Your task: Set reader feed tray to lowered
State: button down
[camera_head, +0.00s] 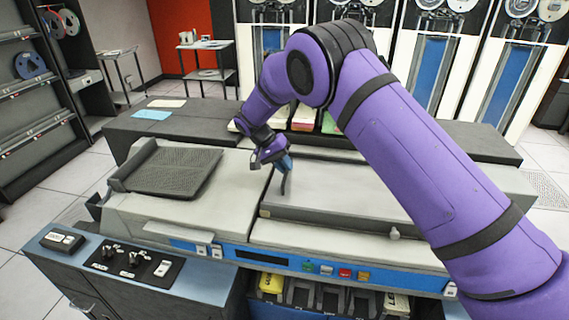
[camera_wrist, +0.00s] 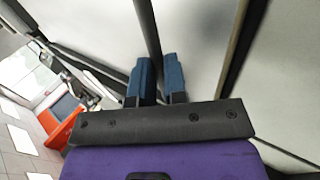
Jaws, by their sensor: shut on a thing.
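A punch-card machine (camera_head: 340,232) stands in front of me, with a dark ribbed tray (camera_head: 172,172) on its left top. That tray looks slightly tilted, with a raised left edge. A flat grey panel (camera_head: 345,190) lies on the right top. My gripper (camera_head: 286,168) is at the panel's left end. Its blue fingers (camera_wrist: 158,82) are shut on a thin dark bar (camera_wrist: 148,30), whose lower end (camera_head: 284,186) shows below the fingers in the head view. I cannot tell which part is the feed tray, nor how the bar joins the machine.
A blue control strip (camera_head: 300,262) with coloured buttons runs along the front, above card pockets (camera_head: 330,295). A knob panel (camera_head: 130,260) is at front left. A dark ledge (camera_head: 455,142) with card stacks is behind. My purple arm covers the right side.

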jog(key=shift+s+a+f, duration=0.2)
jog(key=shift+f, duration=0.25)
jog(key=c, duration=1.2)
grip_release()
jog(key=shift+w+a+f, duration=0.1)
jog(key=shift+o, duration=0.2)
jog(key=shift+r, duration=0.25)
jog(key=shift+w+a+r, duration=0.1)
jog(key=shift+r, duration=0.1)
jog(key=v, duration=1)
jog(key=shift+r, duration=0.1)
